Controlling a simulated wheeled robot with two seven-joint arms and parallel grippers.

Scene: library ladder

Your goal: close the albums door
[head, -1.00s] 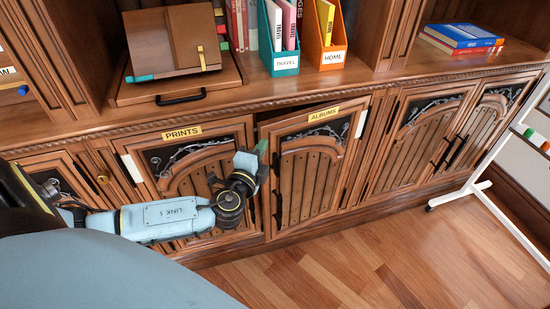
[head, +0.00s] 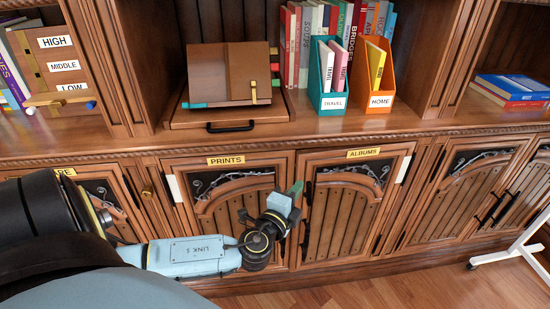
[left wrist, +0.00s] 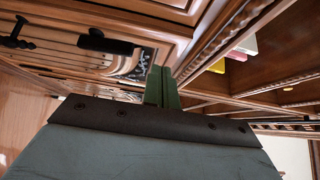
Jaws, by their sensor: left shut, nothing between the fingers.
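The albums door (head: 345,213) is a wooden cabinet door with a yellow ALBUMS label (head: 363,153), right of centre in the head view. It looks flush or almost flush with the cabinet front; a small remaining gap cannot be ruled out. Its dark handle (head: 306,228) is on its left side. My left gripper (head: 297,188) is at the upper part of the door's left edge, its green fingers shut and empty. The fingers also show in the left wrist view (left wrist: 162,88), close to the woodwork. Whether they touch the door cannot be told. My right gripper is not in view.
The prints door (head: 235,210) is left of the albums door and looks shut. Above is a shelf with a brown box (head: 230,75), a teal TRAVEL file (head: 333,103) and an orange HOME file (head: 381,101). A white frame (head: 500,255) stands at the right on the floor.

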